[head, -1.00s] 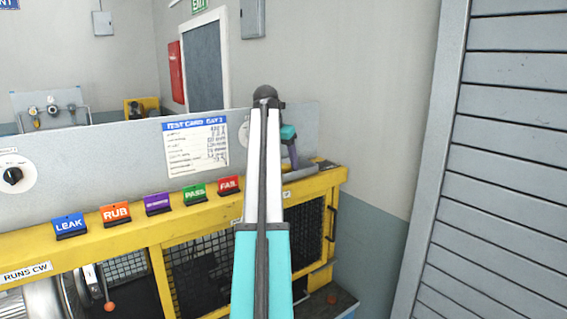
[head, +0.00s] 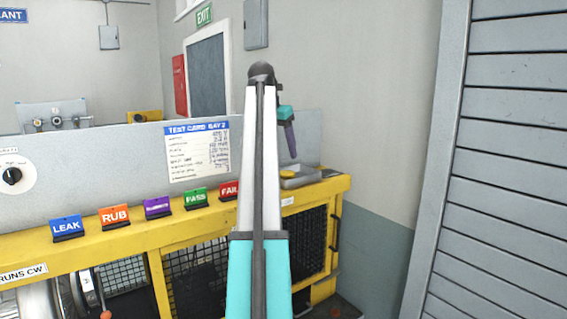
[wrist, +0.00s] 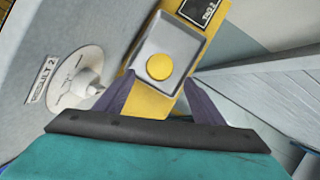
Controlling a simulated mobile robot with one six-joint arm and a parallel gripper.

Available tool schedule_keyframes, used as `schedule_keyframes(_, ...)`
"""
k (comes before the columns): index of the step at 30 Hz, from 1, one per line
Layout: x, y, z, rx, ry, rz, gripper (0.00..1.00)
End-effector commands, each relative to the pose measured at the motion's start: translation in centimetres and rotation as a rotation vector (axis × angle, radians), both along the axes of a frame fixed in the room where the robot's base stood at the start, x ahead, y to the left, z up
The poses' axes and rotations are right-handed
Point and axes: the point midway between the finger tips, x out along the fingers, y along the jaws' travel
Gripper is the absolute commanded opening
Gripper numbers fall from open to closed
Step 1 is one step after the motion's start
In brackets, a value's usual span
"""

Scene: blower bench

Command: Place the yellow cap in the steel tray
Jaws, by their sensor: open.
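The yellow cap (wrist: 159,66) lies inside the steel tray (wrist: 193,36), seen from above in the wrist view. In the head view, the cap (head: 287,174) also shows in the tray (head: 304,181) at the right end of the yellow bench top. My gripper (head: 291,151) is raised above the tray, its purple fingers pointing down. In the wrist view its fingers (wrist: 159,88) are spread wide, with nothing between them. The cap is clear of both fingers. Part of the tray's left side is hidden by my arm in the head view.
A grey panel with a test card (head: 198,150) stands behind the bench. Coloured tags, such as the green PASS tag (head: 195,198), line the bench top left of the tray. A dial (wrist: 88,78) projects near the tray. A grey shutter (head: 500,170) stands at right.

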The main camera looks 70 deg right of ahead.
Motion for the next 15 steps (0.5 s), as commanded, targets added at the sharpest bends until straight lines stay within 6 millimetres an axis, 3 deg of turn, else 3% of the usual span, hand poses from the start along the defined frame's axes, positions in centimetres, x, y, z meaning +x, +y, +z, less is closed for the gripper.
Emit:
schedule_keyframes(6, 0.2, 0.9, 2.4, -0.001, 0.0, 0.0, 0.63)
schedule_keyframes(15, 0.2, 1.4, 3.4, 0.001, 0.001, 0.0, 0.63)
